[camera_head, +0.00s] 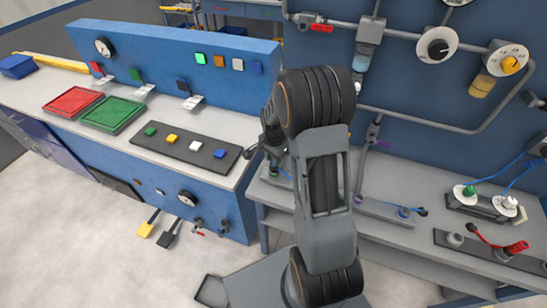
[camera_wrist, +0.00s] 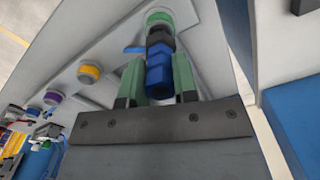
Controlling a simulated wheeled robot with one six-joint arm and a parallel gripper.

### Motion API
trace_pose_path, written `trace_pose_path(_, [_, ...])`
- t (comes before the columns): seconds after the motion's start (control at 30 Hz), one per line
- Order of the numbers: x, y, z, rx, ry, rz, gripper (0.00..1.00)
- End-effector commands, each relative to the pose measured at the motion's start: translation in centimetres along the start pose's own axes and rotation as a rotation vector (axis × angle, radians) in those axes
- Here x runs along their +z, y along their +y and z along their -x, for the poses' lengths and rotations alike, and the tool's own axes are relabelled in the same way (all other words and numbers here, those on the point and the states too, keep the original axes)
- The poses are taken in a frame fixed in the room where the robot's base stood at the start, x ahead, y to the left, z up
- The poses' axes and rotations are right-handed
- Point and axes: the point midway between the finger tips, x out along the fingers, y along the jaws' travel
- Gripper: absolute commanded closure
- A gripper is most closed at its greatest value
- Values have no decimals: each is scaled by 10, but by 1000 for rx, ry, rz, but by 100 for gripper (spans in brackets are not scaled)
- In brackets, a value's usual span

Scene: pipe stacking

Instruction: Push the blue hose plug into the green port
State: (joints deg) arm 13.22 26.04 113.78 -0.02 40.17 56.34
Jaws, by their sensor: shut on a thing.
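In the wrist view, my gripper (camera_wrist: 157,72) has its pale green fingers on either side of the blue hose plug (camera_wrist: 159,78) and is shut on it. The plug has a blue hexagonal body and a black part beyond it. The green port (camera_wrist: 158,17) is a green-ringed fitting straight ahead of the plug. The plug's black end lines up with it and appears to meet the ring; I cannot tell how far in it sits. In the head view, my gripper is mostly hidden behind my own arm.
In the wrist view, a yellow-ringed port (camera_wrist: 89,73) and a purple-ringed port (camera_wrist: 52,97) stand in a row to the left. In the head view, the blue button panel (camera_head: 180,65) stands left of my arm.

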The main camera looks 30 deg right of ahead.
Motion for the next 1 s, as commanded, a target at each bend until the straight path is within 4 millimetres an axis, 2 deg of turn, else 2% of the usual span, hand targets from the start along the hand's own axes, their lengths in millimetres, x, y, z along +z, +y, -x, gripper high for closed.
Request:
trace_pose_path(0.7, [0, 0, -19, 1, 0, 0, 100])
trace_pose_path(0.9, [0, 0, -18, 0, 0, 0, 100])
trace_pose_path(0.93, [0, 0, -17, 0, 0, 0, 71])
trace_pose_path(1.0, [0, 0, -17, 0, 0, 0, 64])
